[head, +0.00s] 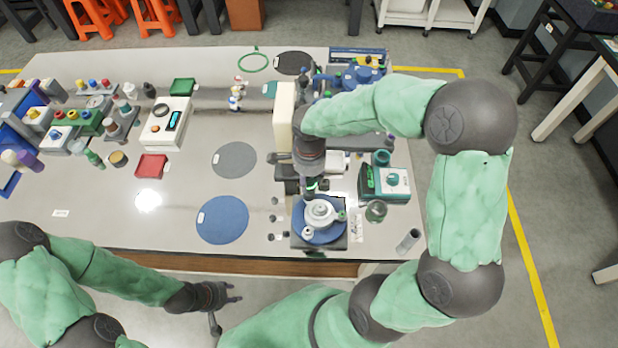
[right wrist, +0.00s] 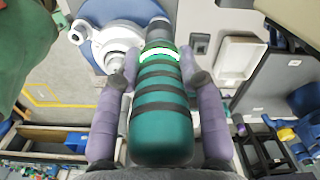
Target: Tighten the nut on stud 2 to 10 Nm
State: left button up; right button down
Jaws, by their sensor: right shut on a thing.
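A white flanged fixture (head: 320,214) with small round parts on its rim sits on a blue disc on a dark base plate near the table's front edge. It also shows in the right wrist view (right wrist: 118,40). My right gripper (head: 310,182) is just behind the fixture, pointing down. In the right wrist view its purple fingers are shut on a green tool (right wrist: 162,115) with dark bands and a bright green ring. The tool's far end lies beside the fixture's edge; contact cannot be told. Stud numbers and the nut cannot be made out. My left gripper (head: 228,306) is open and empty in front of the table.
A green-and-grey device with a dial (head: 385,183) and a glass jar (head: 376,211) stand right of the fixture. A blue round mat (head: 222,220) and a grey one (head: 234,160) lie to the left. The table's left middle is mostly free.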

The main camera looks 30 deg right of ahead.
dwell(0.4)
jog(key=shift+r+p, duration=1.65)
jog(key=shift+r, duration=0.9)
jog(key=shift+w+f, duration=0.1)
